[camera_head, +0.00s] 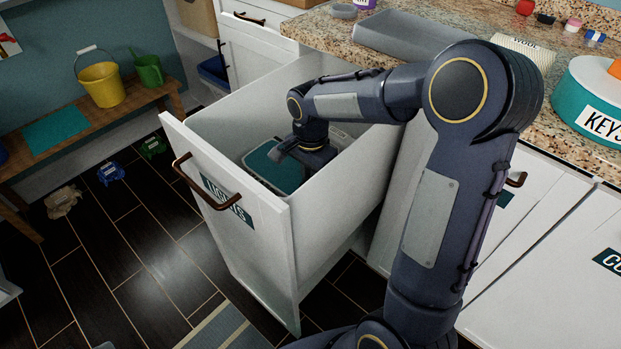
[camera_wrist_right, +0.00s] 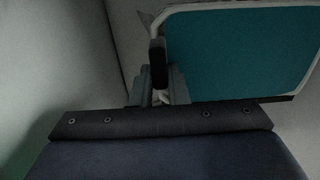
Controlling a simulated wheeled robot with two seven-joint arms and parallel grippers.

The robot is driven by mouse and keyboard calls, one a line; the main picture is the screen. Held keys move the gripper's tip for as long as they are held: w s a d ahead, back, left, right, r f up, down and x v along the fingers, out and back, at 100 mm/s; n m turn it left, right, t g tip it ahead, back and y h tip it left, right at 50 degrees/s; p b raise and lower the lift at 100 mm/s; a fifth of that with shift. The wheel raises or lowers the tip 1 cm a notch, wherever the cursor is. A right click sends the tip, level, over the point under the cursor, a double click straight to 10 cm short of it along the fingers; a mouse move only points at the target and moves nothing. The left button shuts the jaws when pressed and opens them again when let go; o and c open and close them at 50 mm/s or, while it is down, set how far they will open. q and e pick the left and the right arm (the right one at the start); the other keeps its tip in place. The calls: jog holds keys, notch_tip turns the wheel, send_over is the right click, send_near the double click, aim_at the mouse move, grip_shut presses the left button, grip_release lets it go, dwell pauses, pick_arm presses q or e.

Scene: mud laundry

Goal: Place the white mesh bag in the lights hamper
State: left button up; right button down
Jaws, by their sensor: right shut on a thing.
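The lights hamper (camera_head: 262,243) is a white pull-out drawer, open, with a dark handle and a "LIGHTS" label on its front. My right arm reaches over its side. My right gripper (camera_head: 283,149) points down inside the drawer, below the rim. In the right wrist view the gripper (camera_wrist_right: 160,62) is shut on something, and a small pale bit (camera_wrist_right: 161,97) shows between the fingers. It may be the white mesh bag, but most of it is hidden. My left gripper is out of view.
A teal flat thing with a pale rim (camera_head: 268,172) lies in the drawer beside the gripper and fills much of the right wrist view (camera_wrist_right: 235,55). The granite counter (camera_head: 335,37) holds a grey tray (camera_head: 415,36) and a teal "KEYS" container (camera_head: 590,95). A wooden bench (camera_head: 95,125) stands left.

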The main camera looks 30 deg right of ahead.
jog(key=shift+f, duration=0.15)
jog(key=c, duration=1.4)
grip_release()
notch_tip(320, 180, up, 12)
jog(key=p, duration=0.3)
jog(key=shift+r+p, duration=0.2)
jog(key=shift+p, duration=0.1)
